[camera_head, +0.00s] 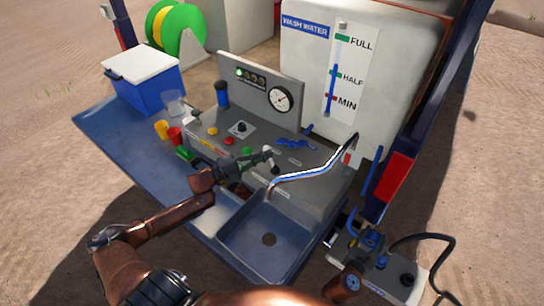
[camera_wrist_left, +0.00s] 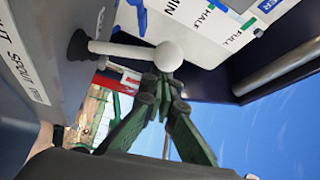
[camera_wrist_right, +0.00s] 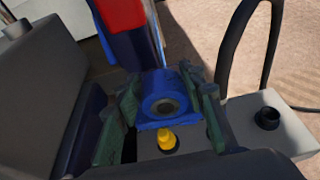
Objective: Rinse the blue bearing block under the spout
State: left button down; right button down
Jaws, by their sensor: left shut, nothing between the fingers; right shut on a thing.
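The blue bearing block (camera_wrist_right: 160,94) is between the green fingers of my right gripper (camera_wrist_right: 162,82). In the head view the block (camera_head: 372,240) is to the right of the sink (camera_head: 262,236), over a pale box. My left gripper (camera_head: 268,157) is shut and empty at the panel behind the sink. Its fingertips (camera_wrist_left: 164,80) are against or just beside a white ball knob (camera_wrist_left: 169,56) on a lever, by lettering that reads SPOUT; I cannot tell whether they touch. The chrome spout (camera_head: 318,173) arches over the sink's back edge. I see no clear water stream.
The pale box (camera_head: 398,275) has a black hose and a yellow fitting (camera_wrist_right: 167,140). A red and blue post (camera_head: 392,185) stands behind the right gripper. Cups (camera_head: 162,129) and a blue cooler (camera_head: 146,82) are at the left. The white wash-water tank (camera_head: 300,55) stands behind.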

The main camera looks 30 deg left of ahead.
jog(key=shift+r, duration=0.1)
